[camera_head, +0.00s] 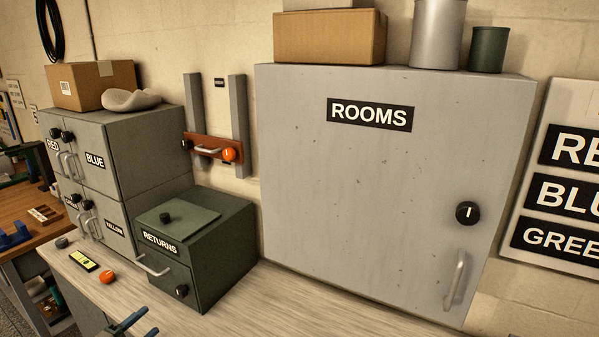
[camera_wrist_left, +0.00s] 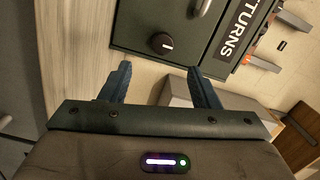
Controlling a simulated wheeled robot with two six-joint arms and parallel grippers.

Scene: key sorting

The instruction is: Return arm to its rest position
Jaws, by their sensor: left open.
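My left gripper (camera_head: 138,325) shows only at the bottom edge of the head view, as two blue fingertips over the bench top. It is open and empty. In the left wrist view the two blue fingers (camera_wrist_left: 160,85) stand apart with nothing between them. Beyond them is the dark green RETURNS box (camera_head: 202,250), with its black knob and handle; its front also shows in the left wrist view (camera_wrist_left: 135,35). The rest of the left arm is out of the head view, and my right gripper is not seen.
The grey ROOMS cabinet (camera_head: 370,190) stands at the right, its door shut. Grey labelled lockers (camera_head: 150,150) stand at the left. An orange knob (camera_head: 107,277) and a yellow-marked dark piece (camera_head: 84,261) lie on the pale bench (camera_head: 255,310). The bench in front of ROOMS is clear.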

